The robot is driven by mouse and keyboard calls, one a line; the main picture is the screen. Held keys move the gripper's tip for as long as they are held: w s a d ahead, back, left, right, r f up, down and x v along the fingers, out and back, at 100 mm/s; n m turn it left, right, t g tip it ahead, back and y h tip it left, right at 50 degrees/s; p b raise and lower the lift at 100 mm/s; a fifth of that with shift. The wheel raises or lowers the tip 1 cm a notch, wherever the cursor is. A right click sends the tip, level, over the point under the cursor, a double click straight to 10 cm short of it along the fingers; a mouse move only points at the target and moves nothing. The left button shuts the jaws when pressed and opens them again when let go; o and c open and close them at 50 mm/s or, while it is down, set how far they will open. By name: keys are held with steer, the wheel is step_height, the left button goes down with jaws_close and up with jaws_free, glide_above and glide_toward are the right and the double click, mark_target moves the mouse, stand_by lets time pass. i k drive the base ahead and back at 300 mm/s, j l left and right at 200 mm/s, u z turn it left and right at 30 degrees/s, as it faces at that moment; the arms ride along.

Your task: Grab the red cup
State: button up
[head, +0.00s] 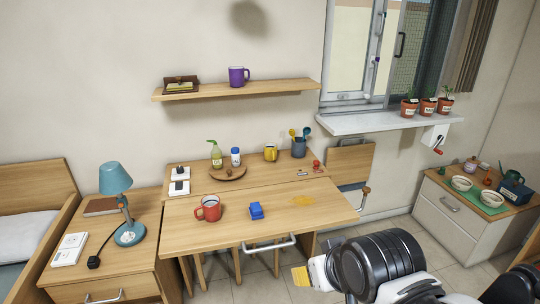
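The red cup (211,210) stands upright on the left part of the wooden desk top, its handle pointing left and its opening facing up. My gripper (308,273) is at the lower right of the head view, in front of the desk and well to the right of the cup. A small yellowish ridged piece shows at its tip; I cannot tell whether this is part of the gripper or something held. The fingers are too small and partly hidden to show whether they are open. The gripper is apart from the cup.
Behind are a round tray (228,173) with bottles, a yellow mug (270,153) and a utensil holder (299,147). A blue lamp (116,180) stands left.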

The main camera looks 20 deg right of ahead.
mark_target(210, 204)
steer(key=i+j, duration=0.1)
steer(key=j, duration=0.45)
steer(key=i+j, duration=0.1)
steer(key=j, duration=1)
steer(key=i+j, duration=0.15)
steer(key=j, duration=0.45)
steer(key=l+z, duration=0.05)
